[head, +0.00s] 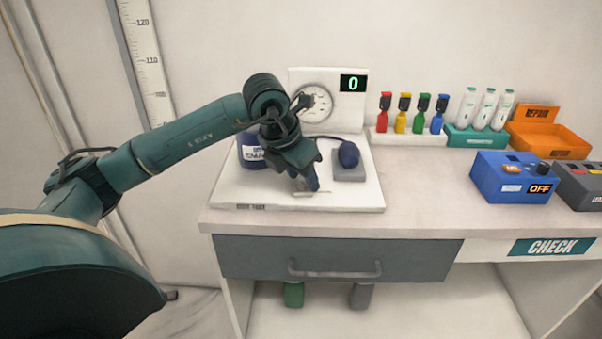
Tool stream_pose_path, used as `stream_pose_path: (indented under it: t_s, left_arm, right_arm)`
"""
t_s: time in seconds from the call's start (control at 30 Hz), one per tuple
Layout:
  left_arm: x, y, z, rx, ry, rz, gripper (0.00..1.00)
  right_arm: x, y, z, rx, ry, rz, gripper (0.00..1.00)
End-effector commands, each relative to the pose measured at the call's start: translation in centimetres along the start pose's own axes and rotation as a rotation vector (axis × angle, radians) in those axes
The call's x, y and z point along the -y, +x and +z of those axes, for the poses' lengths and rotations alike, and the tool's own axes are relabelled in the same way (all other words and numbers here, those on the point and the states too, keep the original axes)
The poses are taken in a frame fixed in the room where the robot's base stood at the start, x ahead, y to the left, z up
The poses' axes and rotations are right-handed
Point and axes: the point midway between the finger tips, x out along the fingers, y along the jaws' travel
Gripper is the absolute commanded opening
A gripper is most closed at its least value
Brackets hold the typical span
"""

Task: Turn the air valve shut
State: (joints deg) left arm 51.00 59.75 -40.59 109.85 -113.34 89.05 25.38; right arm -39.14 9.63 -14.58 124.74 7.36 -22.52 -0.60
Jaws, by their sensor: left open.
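My left gripper (306,180) reaches in from the left and points down over the front of a white tray (350,202) on the counter. It is open, and I see nothing between its fingers. A dark blue bulb (348,154) rests on a grey block (350,172) just right of the gripper, with a thin dark tube running to it. Behind stands a white panel with a round gauge (320,103) and a display (353,83) reading 0. I cannot make out the air valve; the gripper may cover it. My right gripper is not in view.
A dark blue labelled cylinder (250,155) stands left of the gripper, partly behind my arm. To the right are several coloured bottles (403,115), a teal rack (476,135) of white bottles, an orange tray (552,140) and a blue switch box (510,180).

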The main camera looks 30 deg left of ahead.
Motion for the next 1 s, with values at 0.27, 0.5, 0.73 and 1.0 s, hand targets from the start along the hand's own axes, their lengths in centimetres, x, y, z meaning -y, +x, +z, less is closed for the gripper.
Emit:
stream_pose_path:
  t_s: [0.27,0.5,0.73,1.0]
  left_arm:
    - [0.0,-0.9,0.1,0.003,0.000,-0.001,0.44]
    - [0.0,-5.7,0.1,0.007,0.002,0.002,0.44]
    - [0.0,-10.6,0.1,0.005,0.001,0.001,0.44]
    - [0.0,-13.1,0.0,0.001,0.000,0.000,0.44]
  right_arm:
    - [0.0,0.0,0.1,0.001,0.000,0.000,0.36]
    - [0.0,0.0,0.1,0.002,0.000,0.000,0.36]
    - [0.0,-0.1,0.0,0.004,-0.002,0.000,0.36]
    - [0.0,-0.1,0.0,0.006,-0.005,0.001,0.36]
